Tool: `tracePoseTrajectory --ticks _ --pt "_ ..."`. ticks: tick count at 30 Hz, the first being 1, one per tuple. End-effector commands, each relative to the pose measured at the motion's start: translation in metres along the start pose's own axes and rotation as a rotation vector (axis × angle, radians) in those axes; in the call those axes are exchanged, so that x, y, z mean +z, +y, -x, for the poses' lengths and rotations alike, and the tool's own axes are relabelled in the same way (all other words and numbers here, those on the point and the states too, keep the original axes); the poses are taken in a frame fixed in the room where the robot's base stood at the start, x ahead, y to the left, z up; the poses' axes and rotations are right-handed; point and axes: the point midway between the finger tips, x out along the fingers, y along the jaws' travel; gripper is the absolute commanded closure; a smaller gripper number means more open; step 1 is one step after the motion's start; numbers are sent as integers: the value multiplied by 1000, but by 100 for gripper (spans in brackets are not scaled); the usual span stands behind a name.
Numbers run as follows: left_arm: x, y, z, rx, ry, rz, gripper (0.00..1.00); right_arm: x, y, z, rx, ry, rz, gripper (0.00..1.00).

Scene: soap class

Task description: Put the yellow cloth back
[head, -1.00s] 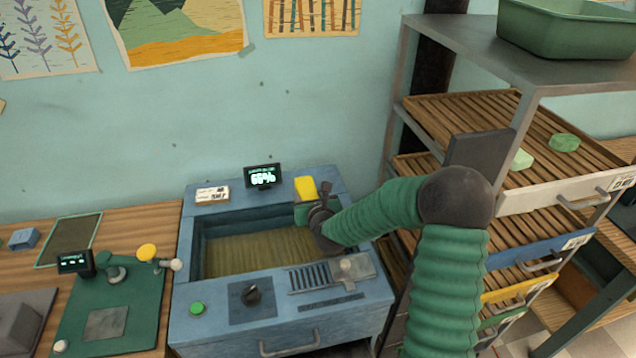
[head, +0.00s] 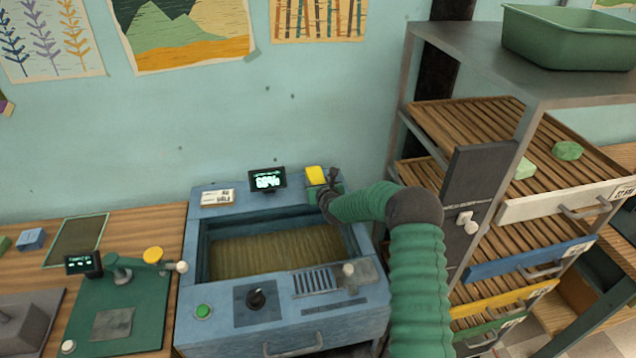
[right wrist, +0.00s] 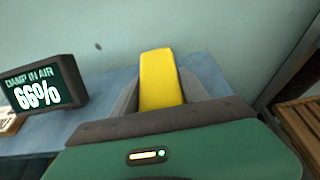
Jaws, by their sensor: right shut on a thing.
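The yellow cloth (head: 315,174) is at the back right corner of the blue basin unit (head: 225,318), right of the small display. It shows as a yellow block between the fingers of my right gripper (right wrist: 161,85) in the right wrist view. My right gripper, also in the head view (head: 320,183), is shut on it. The cloth is over or on the unit's back ledge; I cannot tell whether it touches. My left gripper is not in view.
The display (head: 267,179) reads about 66% and stands left of the cloth, with a small white label card (head: 218,197) beyond it. A drying rack (head: 500,115) with slatted trays stands at the right. A green press board (head: 115,310) lies on the left bench.

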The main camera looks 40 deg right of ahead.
Motion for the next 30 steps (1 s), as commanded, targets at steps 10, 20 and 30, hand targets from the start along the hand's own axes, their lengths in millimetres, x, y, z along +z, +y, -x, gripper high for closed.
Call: tracePoseTrajectory --ticks 10,20,30 --pt "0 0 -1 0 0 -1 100 -1 2 0 0 1 0 26" --pt "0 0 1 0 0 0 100 1 0 1 0 0 0 26" --pt "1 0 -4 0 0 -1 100 0 -1 65 -2 0 0 26"
